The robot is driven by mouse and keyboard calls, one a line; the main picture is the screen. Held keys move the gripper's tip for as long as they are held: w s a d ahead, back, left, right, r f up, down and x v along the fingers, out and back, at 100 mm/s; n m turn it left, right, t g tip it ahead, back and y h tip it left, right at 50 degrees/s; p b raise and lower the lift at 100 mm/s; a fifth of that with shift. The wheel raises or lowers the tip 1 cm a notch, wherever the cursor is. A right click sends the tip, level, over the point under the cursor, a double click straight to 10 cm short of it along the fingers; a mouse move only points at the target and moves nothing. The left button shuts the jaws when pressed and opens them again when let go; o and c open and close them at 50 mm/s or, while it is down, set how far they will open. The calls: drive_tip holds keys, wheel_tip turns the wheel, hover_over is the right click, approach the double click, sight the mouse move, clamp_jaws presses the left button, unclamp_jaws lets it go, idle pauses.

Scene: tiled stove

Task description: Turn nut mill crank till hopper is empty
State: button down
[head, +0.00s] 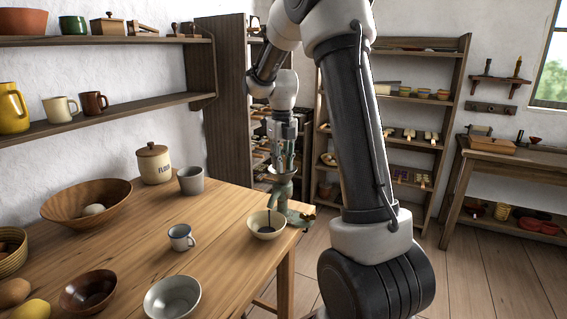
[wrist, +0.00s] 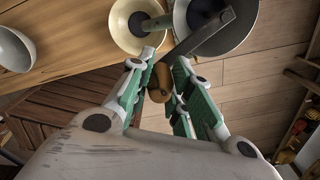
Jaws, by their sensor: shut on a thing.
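The nut mill (head: 284,190) is a grey-green hand mill at the far right corner of the wooden table. In the wrist view its grey round hopper (wrist: 245,32) is cut off by the top edge; I see no nuts in the part that shows. A metal crank arm (wrist: 208,33) crosses the hopper to a brown wooden crank handle (wrist: 158,92). My gripper (wrist: 163,72) is shut on this handle, with a green-padded finger on each side. In the head view my gripper (head: 284,160) is above the mill. A cream bowl (head: 265,225) stands under the mill's spout (wrist: 158,23).
The table (head: 215,225) also bears a blue-rimmed mug (head: 181,237), a grey cup (head: 191,181), a flour jar (head: 153,163), a large wooden bowl (head: 70,205) and a pale bowl (head: 172,298). The floor right of the table is clear. Shelves stand behind.

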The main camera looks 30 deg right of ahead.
idle(0.3)
drive_tip(key=c, duration=1.3)
unclamp_jaws()
drive_tip(key=shift+o, duration=0.2)
wheel_tip(320, 180, up, 12)
drive_tip(key=shift+f, duration=0.1)
